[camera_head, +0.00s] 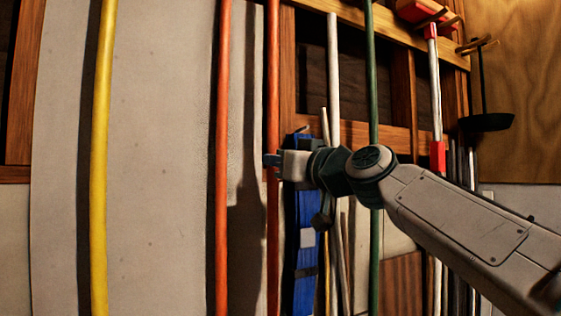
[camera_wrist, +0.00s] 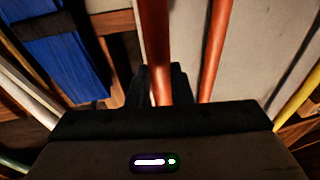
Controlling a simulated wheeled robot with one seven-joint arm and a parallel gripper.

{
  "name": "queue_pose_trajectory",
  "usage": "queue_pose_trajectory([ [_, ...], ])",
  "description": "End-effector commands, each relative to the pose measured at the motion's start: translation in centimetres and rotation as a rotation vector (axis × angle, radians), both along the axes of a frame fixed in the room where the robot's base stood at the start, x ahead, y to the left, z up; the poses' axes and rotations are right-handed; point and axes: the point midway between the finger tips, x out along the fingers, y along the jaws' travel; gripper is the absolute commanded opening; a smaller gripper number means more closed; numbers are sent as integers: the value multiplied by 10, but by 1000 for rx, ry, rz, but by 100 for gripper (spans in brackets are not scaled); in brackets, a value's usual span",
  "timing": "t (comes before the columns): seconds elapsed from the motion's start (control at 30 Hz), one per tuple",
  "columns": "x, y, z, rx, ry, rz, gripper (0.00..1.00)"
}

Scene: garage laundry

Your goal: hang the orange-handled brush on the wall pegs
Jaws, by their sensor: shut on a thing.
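My gripper (camera_head: 272,160) is shut on a long, upright orange handle (camera_head: 273,90) left of the wooden wall frame. In the wrist view, this handle (camera_wrist: 156,40) runs down between the dark fingers of my gripper (camera_wrist: 162,82). A second orange pole (camera_head: 222,120) stands apart to its left; it also shows in the wrist view (camera_wrist: 214,45). No brush head shows on either pole. Wooden wall pegs (camera_head: 477,46) are at the upper right, with a dark, flat-headed tool (camera_head: 487,121) hanging there. More pegs (camera_head: 432,18) bear a red-headed tool with a white handle (camera_head: 435,85).
A yellow pole (camera_head: 99,150) stands far left. Just right of my gripper are a blue folded item (camera_head: 305,265), a white pole (camera_head: 333,75) and a green pole (camera_head: 371,60). Several thin poles stand farther right. A bare grey panel (camera_head: 150,150) lies behind the left poles.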

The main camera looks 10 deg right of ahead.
Motion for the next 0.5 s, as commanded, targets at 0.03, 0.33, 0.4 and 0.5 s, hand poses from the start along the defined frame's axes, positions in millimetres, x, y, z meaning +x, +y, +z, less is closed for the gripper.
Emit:
queue_pose_trajectory([
  [0.03, 0, 0, -1, 2, -3, -1, 0],
  [0.33, 0, 0, -7, 1, -3, 0, 0],
  [0.4, 0, 0, -8, 1, -3, 0, 0],
  [0.5, 0, 0, -10, 1, -3, 0, 0],
])
